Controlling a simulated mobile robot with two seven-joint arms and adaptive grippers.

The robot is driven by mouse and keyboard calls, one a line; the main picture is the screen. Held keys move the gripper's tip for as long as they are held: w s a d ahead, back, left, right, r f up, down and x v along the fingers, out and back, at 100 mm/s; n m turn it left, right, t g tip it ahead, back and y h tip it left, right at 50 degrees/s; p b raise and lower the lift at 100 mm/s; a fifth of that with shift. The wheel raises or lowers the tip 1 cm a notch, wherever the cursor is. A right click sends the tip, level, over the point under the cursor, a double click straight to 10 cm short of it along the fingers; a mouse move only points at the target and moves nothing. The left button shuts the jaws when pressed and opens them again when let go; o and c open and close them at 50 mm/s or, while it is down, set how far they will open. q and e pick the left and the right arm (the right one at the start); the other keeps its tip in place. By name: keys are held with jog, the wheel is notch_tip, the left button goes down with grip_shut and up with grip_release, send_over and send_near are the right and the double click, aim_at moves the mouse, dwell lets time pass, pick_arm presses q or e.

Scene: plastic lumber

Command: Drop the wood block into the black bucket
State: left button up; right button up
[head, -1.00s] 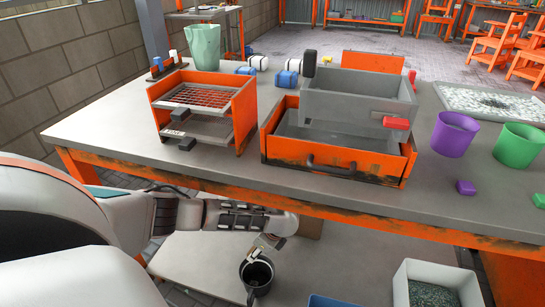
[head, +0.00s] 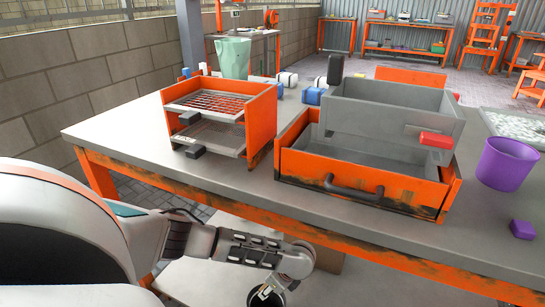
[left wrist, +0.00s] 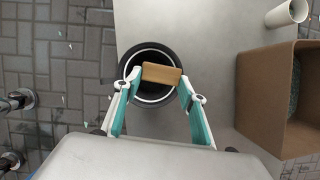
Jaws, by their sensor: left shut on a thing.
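The wood block (left wrist: 161,74) is a small tan block in the left wrist view. My left gripper (left wrist: 160,78) is shut on it, with a finger at each end. The black bucket (left wrist: 136,92) stands on a grey surface below, and the block shows over its opening, overlapping the right part of the rim. The height of the block above the rim is hard to tell. In the head view my left gripper (head: 274,287) reaches down below the table's front edge, over the bucket (head: 266,299), which is cut off by the bottom of the picture. My right gripper is not in view.
A cardboard box (left wrist: 272,95) stands right of the bucket, with a white pipe (left wrist: 287,14) beyond it. Above, the table (head: 240,182) holds an orange rack (head: 262,125), an orange drawer (head: 360,178) and a purple cup (head: 508,163).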

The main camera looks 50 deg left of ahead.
pick_arm(q)
jog(key=o, duration=0.9)
jog(key=shift+c, duration=0.2)
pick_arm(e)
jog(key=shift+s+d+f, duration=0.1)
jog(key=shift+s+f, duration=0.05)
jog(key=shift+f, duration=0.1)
pick_arm(q)
jog(key=shift+r, duration=0.15)
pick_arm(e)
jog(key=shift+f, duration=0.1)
pick_arm(q)
jog(key=v, duration=0.7)
jog(key=shift+r, duration=0.15)
jog(key=shift+d, duration=0.15)
